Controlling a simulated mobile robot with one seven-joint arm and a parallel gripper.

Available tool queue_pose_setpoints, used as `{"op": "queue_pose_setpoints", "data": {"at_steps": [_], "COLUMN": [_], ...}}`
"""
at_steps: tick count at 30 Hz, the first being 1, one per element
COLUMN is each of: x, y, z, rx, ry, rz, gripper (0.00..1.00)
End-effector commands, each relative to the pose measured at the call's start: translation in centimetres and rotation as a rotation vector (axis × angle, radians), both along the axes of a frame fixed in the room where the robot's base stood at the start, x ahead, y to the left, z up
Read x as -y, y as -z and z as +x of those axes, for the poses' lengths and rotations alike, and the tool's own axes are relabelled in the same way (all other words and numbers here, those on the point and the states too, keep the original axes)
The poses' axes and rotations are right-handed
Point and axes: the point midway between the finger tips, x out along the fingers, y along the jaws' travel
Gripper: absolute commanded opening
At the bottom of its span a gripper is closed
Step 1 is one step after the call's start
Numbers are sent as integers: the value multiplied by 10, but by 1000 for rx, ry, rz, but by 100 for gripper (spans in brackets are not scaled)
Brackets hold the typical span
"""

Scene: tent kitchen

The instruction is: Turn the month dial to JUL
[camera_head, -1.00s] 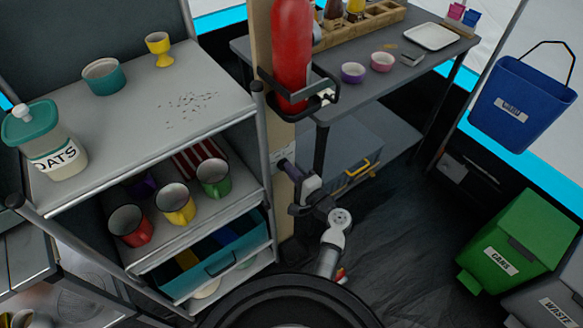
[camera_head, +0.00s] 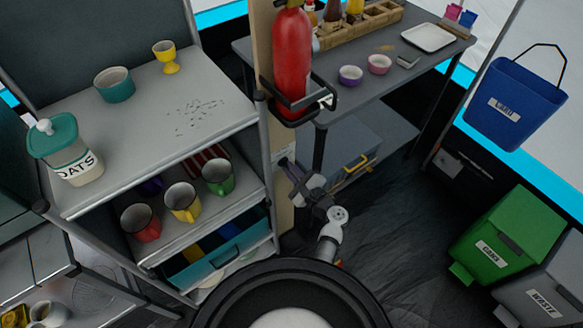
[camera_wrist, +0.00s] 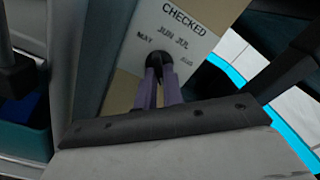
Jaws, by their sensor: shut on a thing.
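The month dial is a dark round knob (camera_wrist: 153,60) on a pale tag (camera_wrist: 188,38) headed CHECKED, on a post. Around its upper side I read MAY, JUN, JUL and a blurred mark at the right, perhaps AUG. My gripper (camera_wrist: 155,72) is shut on the knob, its two purple fingers close together in the wrist view. The fingers hide the lower part of the knob, and I cannot tell which month it points at. In the head view my gripper (camera_head: 284,163) is at the wooden post (camera_head: 284,216), below the fire extinguisher; the dial is too small to make out.
The red fire extinguisher (camera_head: 292,52) hangs in a black bracket just above my arm. A grey shelf unit (camera_head: 130,125) with mugs stands close on the left, a table (camera_head: 345,95) on the right. The floor (camera_head: 400,235) right of my arm is clear.

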Motion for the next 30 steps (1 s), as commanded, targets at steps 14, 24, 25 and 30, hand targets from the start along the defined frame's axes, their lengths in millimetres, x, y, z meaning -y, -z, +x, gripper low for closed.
{"op": "queue_pose_setpoints", "data": {"at_steps": [14,24,25,30], "x": [1,1,0,0], "y": [1,1,1,0], "z": [-1,0,0,0], "rx": [-29,-28,-28,-28], "ry": [1,1,1,1], "rz": [40,38,38,38], "gripper": [0,31,31,31]}}
